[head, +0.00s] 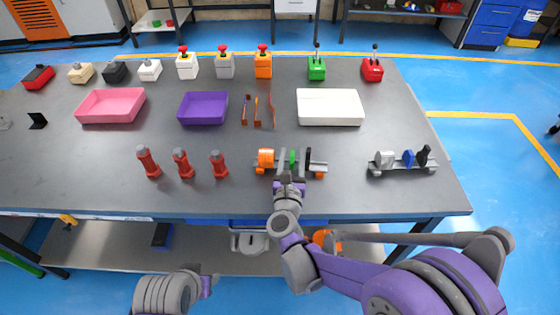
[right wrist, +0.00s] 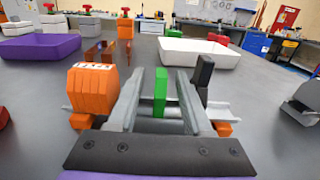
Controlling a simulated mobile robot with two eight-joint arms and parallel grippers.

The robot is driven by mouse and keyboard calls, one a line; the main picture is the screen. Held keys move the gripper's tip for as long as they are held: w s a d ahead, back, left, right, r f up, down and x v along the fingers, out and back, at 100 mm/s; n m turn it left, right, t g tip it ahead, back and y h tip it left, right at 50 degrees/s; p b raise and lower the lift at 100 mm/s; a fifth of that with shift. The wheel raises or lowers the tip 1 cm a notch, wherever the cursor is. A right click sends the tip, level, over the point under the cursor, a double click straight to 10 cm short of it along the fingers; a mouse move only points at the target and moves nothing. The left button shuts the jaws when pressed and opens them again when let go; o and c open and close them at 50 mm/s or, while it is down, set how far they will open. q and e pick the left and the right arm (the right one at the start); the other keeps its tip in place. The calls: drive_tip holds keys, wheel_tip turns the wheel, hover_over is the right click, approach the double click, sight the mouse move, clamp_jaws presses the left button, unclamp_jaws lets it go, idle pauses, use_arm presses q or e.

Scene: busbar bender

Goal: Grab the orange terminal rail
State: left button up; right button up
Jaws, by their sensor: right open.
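The orange terminal rail (head: 319,175) lies near the front edge of the bench, with orange feet. It carries a large orange block (head: 265,158) at left, a green block (head: 292,160) in the middle and a black block (head: 308,160) at right. My right gripper (head: 289,182) is open at the rail's near side. In the right wrist view its fingers (right wrist: 160,82) stand on either side of the green block (right wrist: 161,92), with visible gaps. Contact with the rail cannot be told. My left arm shows at the bottom left of the head view; its fingers are not clear.
A second rail (head: 402,170) with grey, blue and black blocks lies to the right. Several red posts (head: 182,163) stand to the left. Behind are a white tray (head: 330,107), copper strips (head: 257,110), a purple tray (head: 203,108) and a pink tray (head: 111,105).

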clamp_jaws()
idle(1.4)
